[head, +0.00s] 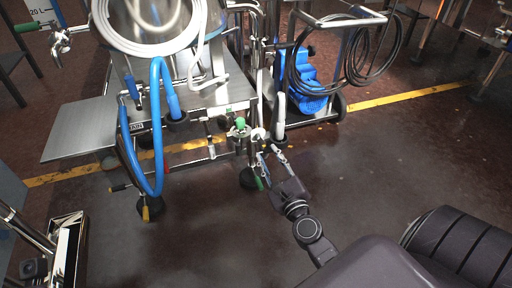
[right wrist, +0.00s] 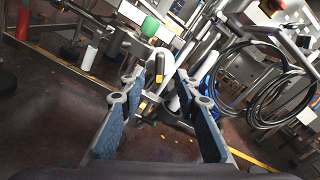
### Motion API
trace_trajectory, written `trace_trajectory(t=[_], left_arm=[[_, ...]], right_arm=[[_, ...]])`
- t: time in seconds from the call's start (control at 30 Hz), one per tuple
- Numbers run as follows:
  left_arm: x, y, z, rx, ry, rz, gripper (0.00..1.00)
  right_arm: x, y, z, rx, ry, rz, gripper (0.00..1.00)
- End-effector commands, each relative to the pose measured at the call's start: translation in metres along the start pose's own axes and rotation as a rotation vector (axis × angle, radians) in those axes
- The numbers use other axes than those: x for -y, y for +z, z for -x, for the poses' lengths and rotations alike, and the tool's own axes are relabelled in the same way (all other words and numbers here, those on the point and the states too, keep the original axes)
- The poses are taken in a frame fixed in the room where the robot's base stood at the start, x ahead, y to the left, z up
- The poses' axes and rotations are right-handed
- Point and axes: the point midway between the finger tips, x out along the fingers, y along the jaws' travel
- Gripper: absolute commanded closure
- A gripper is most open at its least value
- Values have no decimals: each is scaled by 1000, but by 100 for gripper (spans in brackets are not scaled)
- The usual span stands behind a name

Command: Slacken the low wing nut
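My right gripper (head: 271,160) reaches toward the low pipework at the front right of the steel filler frame. In the right wrist view the two fingers of this gripper (right wrist: 157,86) stand apart with nothing clearly held between them. Beyond the fingertips is a pale, rounded metal fitting (right wrist: 163,58), which may be the low wing nut or its clamp; its wings cannot be made out. It seems to match the pale fitting (head: 258,133) in the head view. A green-capped part (head: 240,124) is just left of it, also seen in the wrist view (right wrist: 150,26). My left gripper is not in view.
A blue hose (head: 158,130) loops down at the filler's front. A cart with coiled black hoses (head: 375,50) and a blue pump (head: 308,90) stands to the right. The floor front and right is clear.

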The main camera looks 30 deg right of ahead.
Motion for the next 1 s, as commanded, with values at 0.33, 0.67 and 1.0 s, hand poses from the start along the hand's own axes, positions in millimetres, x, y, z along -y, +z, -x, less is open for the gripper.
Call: trace_trajectory(t=[0.33, 0.67, 1.0], left_arm=[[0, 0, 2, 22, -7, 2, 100], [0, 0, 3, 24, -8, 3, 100], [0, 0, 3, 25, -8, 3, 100]], right_arm=[[0, 2, -53, 1, 1, 3, 70], [0, 1, -68, 0, 2, 5, 70], [-1, 0, -67, -1, 2, 5, 92]])
